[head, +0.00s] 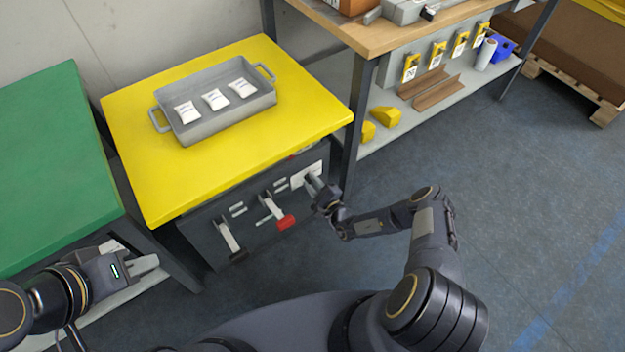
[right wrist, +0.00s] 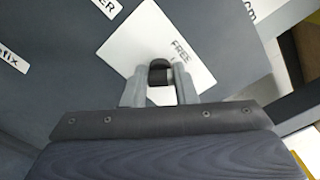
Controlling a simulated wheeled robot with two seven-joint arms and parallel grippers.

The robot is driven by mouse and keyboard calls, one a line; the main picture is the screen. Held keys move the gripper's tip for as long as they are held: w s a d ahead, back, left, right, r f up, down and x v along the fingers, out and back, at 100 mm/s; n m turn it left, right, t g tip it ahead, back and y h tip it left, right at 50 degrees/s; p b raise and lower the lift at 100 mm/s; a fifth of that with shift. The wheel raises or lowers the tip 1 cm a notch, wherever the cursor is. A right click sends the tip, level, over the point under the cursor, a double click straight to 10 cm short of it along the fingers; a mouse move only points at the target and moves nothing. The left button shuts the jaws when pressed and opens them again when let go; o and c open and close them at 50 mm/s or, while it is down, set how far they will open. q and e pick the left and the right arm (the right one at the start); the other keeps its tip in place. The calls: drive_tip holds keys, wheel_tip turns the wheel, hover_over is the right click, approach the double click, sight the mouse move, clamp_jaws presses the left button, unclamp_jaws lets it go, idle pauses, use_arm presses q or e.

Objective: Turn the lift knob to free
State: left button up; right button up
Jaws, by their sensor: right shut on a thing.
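The lift knob (right wrist: 161,71) is a small black knob on a white plate (right wrist: 135,48) marked "FREE" in the right wrist view. The plate also shows on the dark front panel under the yellow table top in the head view (head: 298,180). My right gripper (right wrist: 160,88) has one finger on each side of the knob and is shut on it. In the head view the right gripper (head: 311,181) reaches the panel's right end and hides the knob. Which way the knob points is hard to tell. My left gripper (head: 136,254) is open and empty at the lower left.
The panel also carries a lever with a pale handle (head: 229,238) and one with a red end (head: 286,222). A grey tray (head: 215,125) with three white packets stands on the yellow table top (head: 150,190). A workbench leg (head: 358,120) stands close right of the panel.

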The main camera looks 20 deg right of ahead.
drive_tip(key=n+p, duration=0.1)
drive_tip(key=n, duration=0.2)
drive_tip(key=shift+n+p, duration=0.3)
drive_tip(key=shift+p, duration=0.1)
drive_tip(key=shift+f+n+p, duration=0.15)
drive_tip(key=shift+n+p, duration=0.6)
drive_tip(key=shift+n, duration=0.95)
drive_tip(key=o, duration=1)
drive_tip(key=shift+c, duration=0.2)
drive_tip(key=shift+s, duration=0.1)
drive_tip(key=p+v, duration=0.2)
drive_tip(key=v, duration=0.5)
drive_tip(key=shift+s+d, duration=0.15)
drive_tip(key=shift+s, duration=0.2)
